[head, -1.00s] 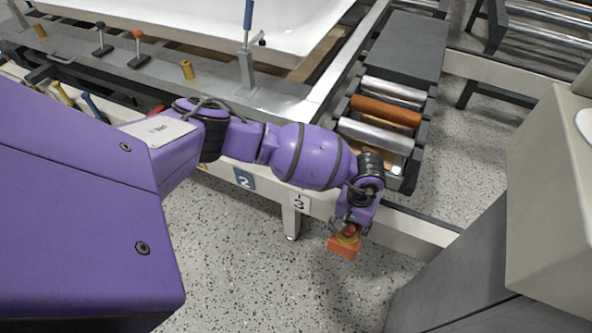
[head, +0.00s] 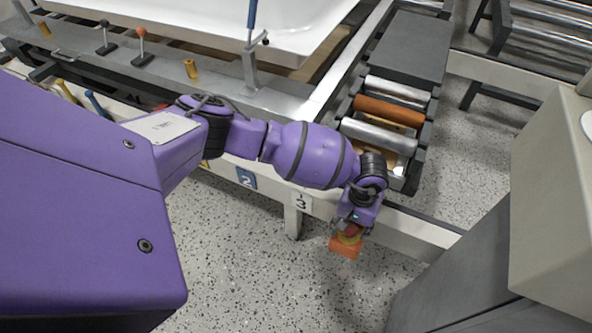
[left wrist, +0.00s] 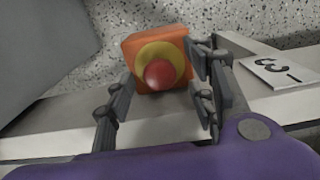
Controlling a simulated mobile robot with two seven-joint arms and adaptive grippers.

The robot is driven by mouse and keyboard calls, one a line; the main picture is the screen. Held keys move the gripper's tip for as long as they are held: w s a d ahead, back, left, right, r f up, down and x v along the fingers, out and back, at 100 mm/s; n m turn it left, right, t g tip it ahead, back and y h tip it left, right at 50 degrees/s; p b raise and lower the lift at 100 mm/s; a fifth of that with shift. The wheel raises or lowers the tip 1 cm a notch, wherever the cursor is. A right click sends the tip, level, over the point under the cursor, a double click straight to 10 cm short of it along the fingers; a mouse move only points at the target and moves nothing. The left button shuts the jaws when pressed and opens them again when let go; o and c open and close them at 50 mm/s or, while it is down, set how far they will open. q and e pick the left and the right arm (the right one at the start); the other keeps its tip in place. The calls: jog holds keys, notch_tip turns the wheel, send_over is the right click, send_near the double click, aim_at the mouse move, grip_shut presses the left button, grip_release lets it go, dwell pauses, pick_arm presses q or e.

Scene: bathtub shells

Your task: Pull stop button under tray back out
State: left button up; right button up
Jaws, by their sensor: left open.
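The stop button is a red knob (left wrist: 160,75) on a yellow ring (left wrist: 158,58), set on an orange box (left wrist: 140,43). In the head view the orange box (head: 345,247) shows at the white frame's side, below the roller section. My left gripper (left wrist: 164,97) is open, with one finger to the left and the other to the right of the red knob. I see no clear contact with the knob. In the head view my left gripper (head: 352,222) is right at the box and partly hides the button. My right gripper is not in view.
A white bathtub shell (head: 210,25) lies on the frame, with levers on the ledge before it. Metal and orange rollers (head: 388,110) lie behind my wrist. A grey cabinet (head: 470,260) stands at right. Speckled floor is clear in front.

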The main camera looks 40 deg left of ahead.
pick_arm(q)
jog(key=shift+w, duration=0.15)
grip_shut()
jog(key=shift+r, duration=0.1)
jog(key=shift+a, duration=0.1)
jog(key=shift+r, duration=0.3)
grip_release()
jog(key=shift+a, duration=0.1)
jog(key=shift+d+r, duration=0.1)
jog(key=shift+d, duration=0.1)
